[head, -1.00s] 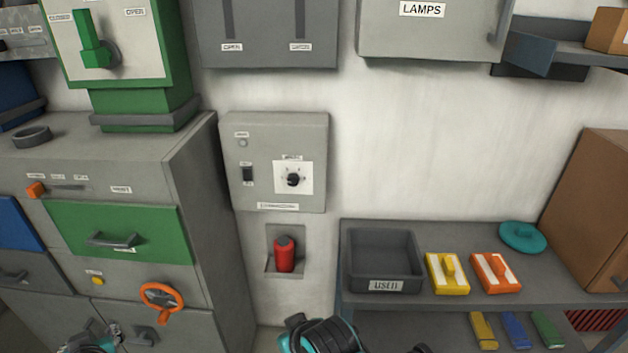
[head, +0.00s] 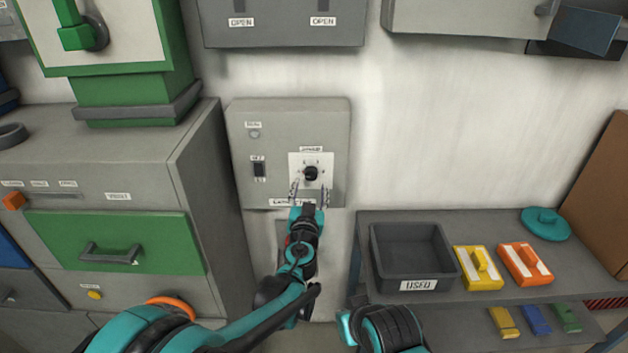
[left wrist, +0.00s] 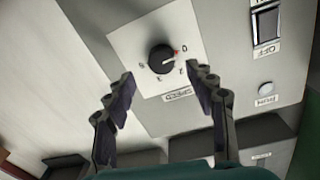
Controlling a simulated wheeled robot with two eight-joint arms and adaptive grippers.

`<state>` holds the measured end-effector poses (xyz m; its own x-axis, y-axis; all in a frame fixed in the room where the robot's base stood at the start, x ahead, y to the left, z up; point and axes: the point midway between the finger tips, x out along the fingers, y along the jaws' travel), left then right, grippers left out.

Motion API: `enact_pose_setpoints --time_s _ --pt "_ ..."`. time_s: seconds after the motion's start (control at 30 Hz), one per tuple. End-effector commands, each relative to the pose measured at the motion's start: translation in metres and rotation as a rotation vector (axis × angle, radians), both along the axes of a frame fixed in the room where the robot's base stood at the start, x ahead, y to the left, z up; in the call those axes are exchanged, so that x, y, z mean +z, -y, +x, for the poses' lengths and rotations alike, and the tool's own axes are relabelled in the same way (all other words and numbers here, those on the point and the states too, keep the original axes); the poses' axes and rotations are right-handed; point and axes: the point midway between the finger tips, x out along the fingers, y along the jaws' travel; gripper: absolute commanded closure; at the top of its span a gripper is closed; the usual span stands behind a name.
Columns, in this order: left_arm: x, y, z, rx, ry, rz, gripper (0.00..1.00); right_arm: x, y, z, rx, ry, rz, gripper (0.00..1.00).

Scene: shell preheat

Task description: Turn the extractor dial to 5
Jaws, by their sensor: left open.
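The extractor dial (head: 311,173) is a black round knob on a white plate, on a grey wall box (head: 240,140). In the left wrist view the knob (left wrist: 162,59) shows a small light mark on its right side, and a red mark sits beside the 0. I cannot tell the exact setting. My left gripper (head: 308,192) is open just below the dial in the head view. In the left wrist view its fingers (left wrist: 165,88) are spread, with the knob beyond and between their tips, apparently not touched. My right gripper is not in view; part of my right arm shows at the bottom.
A rocker switch (head: 259,170) and a small round button (head: 254,134) are on the same box. A green-drawer cabinet (head: 195,150) stands at left. A shelf at right holds a grey USED bin (head: 412,270), a yellow block (head: 478,268) and an orange block (head: 525,264).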

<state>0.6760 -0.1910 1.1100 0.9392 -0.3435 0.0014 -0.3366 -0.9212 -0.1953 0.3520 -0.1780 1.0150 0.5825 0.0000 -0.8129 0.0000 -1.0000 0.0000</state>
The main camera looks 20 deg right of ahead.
Motion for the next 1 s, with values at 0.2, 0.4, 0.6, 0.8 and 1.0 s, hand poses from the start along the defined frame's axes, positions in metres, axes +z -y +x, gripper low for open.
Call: enact_pose_setpoints --time_s 0.2,0.4,0.6,0.8,1.0 --pt "-0.001 0.011 0.033 0.003 0.0 0.0 0.45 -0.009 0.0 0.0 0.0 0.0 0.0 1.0" --pt "0.0 0.015 0.045 0.002 -0.001 0.0 0.45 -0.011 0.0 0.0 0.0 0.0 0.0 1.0" --pt "0.0 0.015 0.045 0.003 0.0 0.0 0.45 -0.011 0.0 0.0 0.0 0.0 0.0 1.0" --pt "0.0 0.015 0.045 0.003 0.0 0.0 0.9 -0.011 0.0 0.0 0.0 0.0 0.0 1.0" --pt "0.0 0.015 0.045 0.003 0.0 0.002 0.95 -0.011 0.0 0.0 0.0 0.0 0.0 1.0"
